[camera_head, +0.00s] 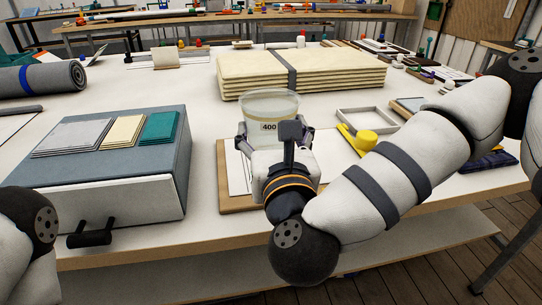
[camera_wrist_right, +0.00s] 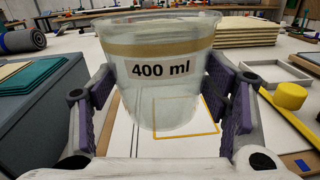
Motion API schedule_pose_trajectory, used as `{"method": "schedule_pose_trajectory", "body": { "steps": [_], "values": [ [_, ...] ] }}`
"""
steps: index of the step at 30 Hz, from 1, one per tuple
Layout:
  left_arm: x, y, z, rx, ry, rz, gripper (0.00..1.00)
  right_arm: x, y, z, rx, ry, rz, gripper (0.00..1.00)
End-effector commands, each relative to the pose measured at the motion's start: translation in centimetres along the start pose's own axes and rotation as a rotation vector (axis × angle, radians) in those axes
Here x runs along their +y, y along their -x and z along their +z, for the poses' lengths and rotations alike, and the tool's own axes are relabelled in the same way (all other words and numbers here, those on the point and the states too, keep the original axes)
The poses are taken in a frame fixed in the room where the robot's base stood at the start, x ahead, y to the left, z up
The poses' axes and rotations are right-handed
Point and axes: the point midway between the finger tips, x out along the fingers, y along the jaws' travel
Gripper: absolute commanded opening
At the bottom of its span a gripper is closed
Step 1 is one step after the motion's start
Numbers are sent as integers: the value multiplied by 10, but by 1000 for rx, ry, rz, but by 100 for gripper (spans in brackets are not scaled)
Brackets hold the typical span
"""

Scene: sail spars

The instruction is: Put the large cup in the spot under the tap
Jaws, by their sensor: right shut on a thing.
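The large cup (camera_head: 270,103) is clear, tapered and labelled 400 ml. It stands upright between the fingers of my right gripper (camera_head: 275,136), which is shut on it. In the right wrist view the cup (camera_wrist_right: 165,75) fills the middle, with a purple finger pad on each side. A yellow square outline (camera_wrist_right: 217,134) lies on the white sheet below and partly behind the cup. Whether the cup's base touches the sheet is unclear. I cannot make out a tap in either view. My left gripper is out of view.
A grey drawer box (camera_head: 180,165) with colored sheets stands at left. Stacked cream boards (camera_head: 310,72) lie behind the cup. A yellow cylindrical object (camera_head: 366,139) and a shallow grey tray (camera_head: 393,122) are to the right. A brown board (camera_head: 236,203) lies under the gripper.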

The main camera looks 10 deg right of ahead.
Motion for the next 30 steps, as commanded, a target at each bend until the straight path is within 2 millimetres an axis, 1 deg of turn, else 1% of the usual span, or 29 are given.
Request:
{"method": "schedule_pose_trajectory", "body": {
  "steps": [1,3,5,8,10,13,14,15,21,25,26,27,28,30],
  "values": [
    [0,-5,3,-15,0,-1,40,-2,-9,-15,7,1,-2,28],
    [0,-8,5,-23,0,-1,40,-4,-18,-26,5,1,-2,28],
    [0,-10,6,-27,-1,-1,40,-5,-23,-31,2,0,-1,28],
    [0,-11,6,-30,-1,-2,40,-6,-29,-36,1,-1,0,28],
    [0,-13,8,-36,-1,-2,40,-8,-35,-45,2,0,-1,28],
    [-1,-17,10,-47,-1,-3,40,-8,-34,-67,6,2,1,28],
    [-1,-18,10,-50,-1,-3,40,-8,-34,-71,5,1,1,28],
    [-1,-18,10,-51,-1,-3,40,-8,-34,-74,2,0,2,28],
    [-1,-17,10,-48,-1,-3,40,-8,-34,-72,-2,-2,2,27],
    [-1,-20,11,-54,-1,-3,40,-9,-34,-76,0,-2,1,27],
    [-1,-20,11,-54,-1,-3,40,-9,-34,-77,0,-1,1,71],
    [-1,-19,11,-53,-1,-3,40,-9,-34,-76,-1,-1,1,80],
    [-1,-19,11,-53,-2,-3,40,-9,-34,-76,-2,-1,1,87],
    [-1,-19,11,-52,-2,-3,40,-9,-34,-75,-2,-1,1,89]
  ]
}}
